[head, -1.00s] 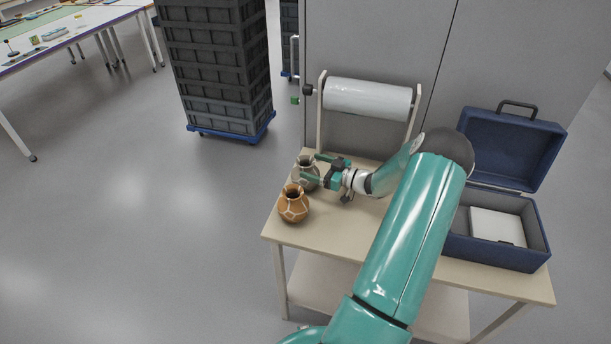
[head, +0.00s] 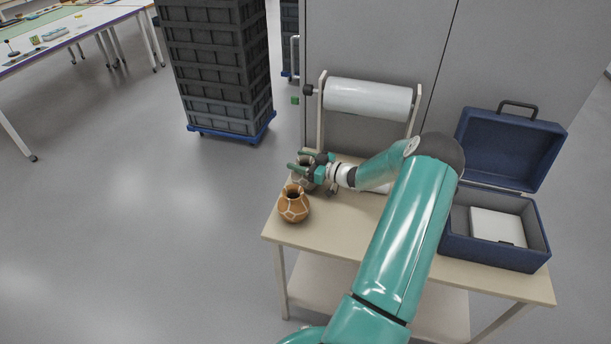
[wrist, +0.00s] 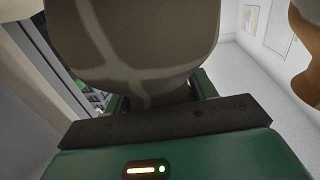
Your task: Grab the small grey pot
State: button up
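The small grey pot (head: 301,184) with pale seams stands at the table's back left corner, partly hidden behind my gripper (head: 300,161). In the wrist view, the grey pot (wrist: 135,40) fills the upper middle, close to the camera. The two green fingers of my gripper (wrist: 160,92) show on either side of its narrow part. The fingers look spread, with the pot between them; I cannot tell whether they touch it.
An orange pot (head: 293,206) with pale seams stands just in front of the grey one; it also shows at the right of the wrist view (wrist: 306,60). A roll (head: 367,99) on a stand is behind. An open blue case (head: 493,255) stands at the table's right.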

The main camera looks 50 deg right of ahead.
grip_shut()
jog(key=shift+r, duration=0.1)
